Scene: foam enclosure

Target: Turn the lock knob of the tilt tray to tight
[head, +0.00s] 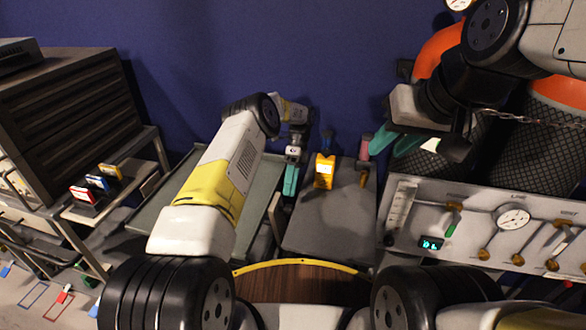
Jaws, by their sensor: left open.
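The tilt tray (258,198) is a grey-green sheet at the left centre, partly covered by my left arm. My left gripper (291,180) has teal fingers, points down and is open. It is just beyond the tray's right edge, by the left edge of a grey bench. I cannot make out the lock knob; it may be hidden behind my left arm or gripper.
The grey bench (325,232) carries a yellow device (324,172) and a pink-topped tool (364,152). A gauge panel (470,240) stands at the right, with orange-topped mesh cylinders (500,155) behind it. A slatted cabinet (70,105) is at the left. A yellow-edged round wooden top (300,284) is in front.

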